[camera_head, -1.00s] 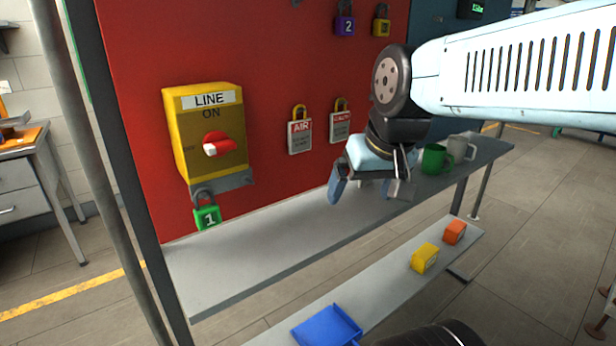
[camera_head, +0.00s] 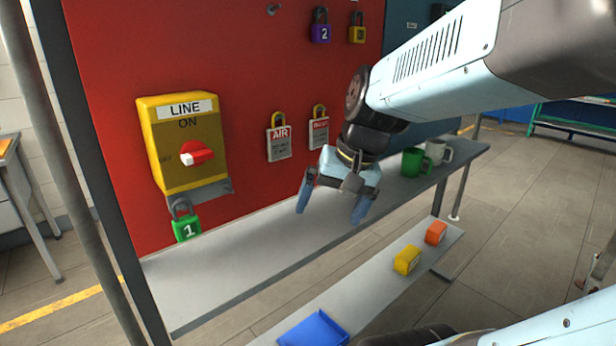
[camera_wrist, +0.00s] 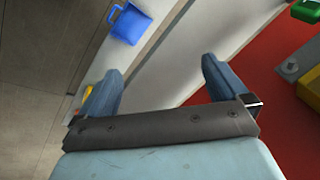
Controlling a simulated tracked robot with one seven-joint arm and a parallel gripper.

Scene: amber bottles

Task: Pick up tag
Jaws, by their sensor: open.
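Two tags hang on the red board. The left tag (camera_head: 279,142) reads AIR and hangs by a yellow loop. The right tag (camera_head: 318,131) hangs beside it, its header too small to read surely. My gripper (camera_head: 331,212) is open and empty, in front of the board and above the grey shelf, right of and lower than the tags. In the wrist view my open gripper (camera_wrist: 158,75) has nothing between its fingers, and no tag shows there.
A yellow LINE switch box (camera_head: 183,146) with a green lock (camera_head: 186,226) is at left. Green (camera_head: 411,162) and grey (camera_head: 439,151) mugs stand on the shelf (camera_head: 215,281). Below are a blue bin (camera_head: 314,330), yellow block (camera_head: 406,260) and orange block (camera_head: 435,232). Purple (camera_head: 320,30) and yellow (camera_head: 357,32) locks hang above.

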